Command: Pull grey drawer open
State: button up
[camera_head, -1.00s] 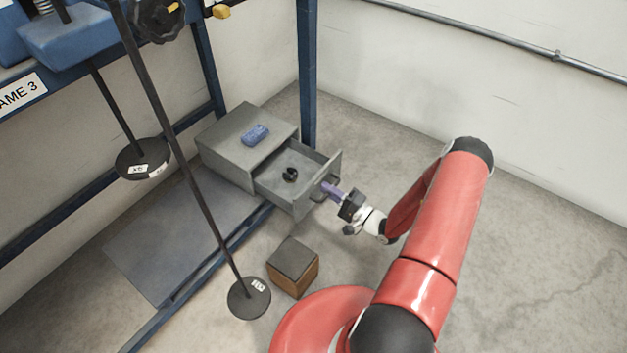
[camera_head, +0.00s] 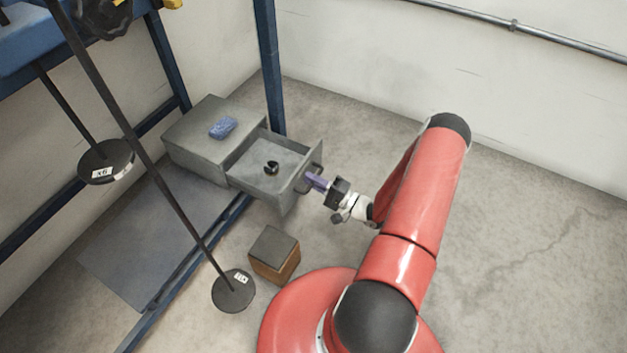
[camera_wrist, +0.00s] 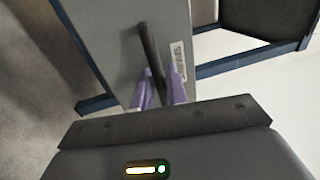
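The grey drawer (camera_head: 272,189) stands well out of its grey cabinet (camera_head: 187,143), with a small black object (camera_head: 271,168) lying inside it. In the wrist view, the drawer's grey front (camera_wrist: 122,50) carries a dark bar handle (camera_wrist: 149,45) and a white label. My gripper (camera_head: 313,180) is at the drawer front. In the wrist view, the purple fingers of my gripper (camera_wrist: 159,88) lie on both sides of the handle and appear closed on it. The exact contact is partly hidden.
A blue object (camera_head: 222,127) lies on the cabinet. A brown block with a dark top (camera_head: 274,254) sits on the floor in front of the drawer. Round weights on rods (camera_head: 233,291) hang at left. A blue frame post (camera_head: 270,65) stands behind. Floor to the right is open.

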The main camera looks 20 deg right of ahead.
jog(key=v, duration=0.8)
jog(key=shift+w, duration=0.1)
